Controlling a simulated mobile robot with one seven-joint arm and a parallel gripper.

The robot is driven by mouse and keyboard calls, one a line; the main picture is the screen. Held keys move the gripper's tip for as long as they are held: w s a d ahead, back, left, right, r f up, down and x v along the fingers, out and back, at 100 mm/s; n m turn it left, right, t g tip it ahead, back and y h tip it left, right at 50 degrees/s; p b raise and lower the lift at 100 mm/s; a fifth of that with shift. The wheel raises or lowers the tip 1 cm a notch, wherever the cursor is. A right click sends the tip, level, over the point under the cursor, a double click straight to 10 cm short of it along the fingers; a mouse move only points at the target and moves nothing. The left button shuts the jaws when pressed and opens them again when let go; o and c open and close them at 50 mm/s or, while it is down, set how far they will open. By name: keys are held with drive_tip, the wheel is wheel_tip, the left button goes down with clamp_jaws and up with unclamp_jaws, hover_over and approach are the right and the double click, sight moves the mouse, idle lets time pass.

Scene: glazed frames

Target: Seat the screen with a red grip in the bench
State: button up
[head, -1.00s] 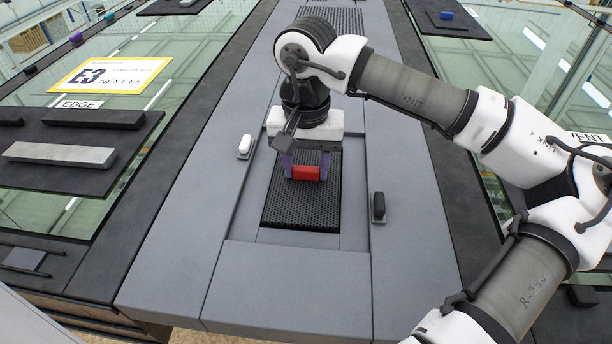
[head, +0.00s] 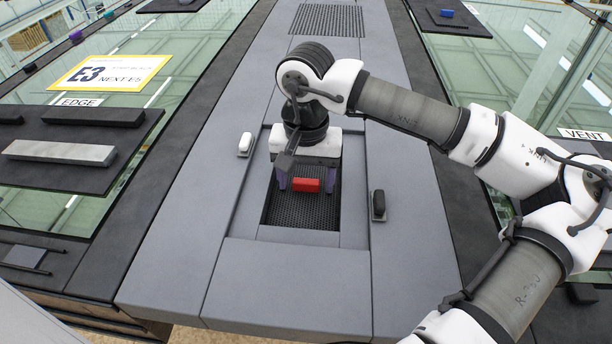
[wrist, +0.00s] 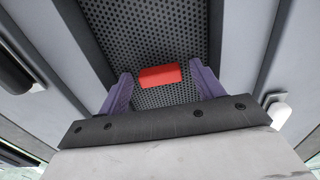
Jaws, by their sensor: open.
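The screen (head: 300,212) is a black perforated panel with a red grip (head: 306,185) on top. It lies within the recessed opening of the grey bench (head: 290,290), and its near part looks sunk below the rim. Its far part is hidden by my gripper in the head view. My gripper (head: 306,182) is open, with one purple finger on each side of the red grip and a gap at both sides. The wrist view shows the red grip (wrist: 160,76) between the spread fingers, over the screen (wrist: 150,35).
A white latch (head: 245,145) stands left of the opening and a black latch (head: 378,206) right of it. Another perforated panel (head: 328,19) is farther along the bench.

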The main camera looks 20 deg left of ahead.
sight(306, 182)
wheel_tip(306, 182, up, 12)
drive_tip(key=b, duration=0.1)
drive_tip(key=shift+r, duration=0.15)
idle(0.3)
idle(0.4)
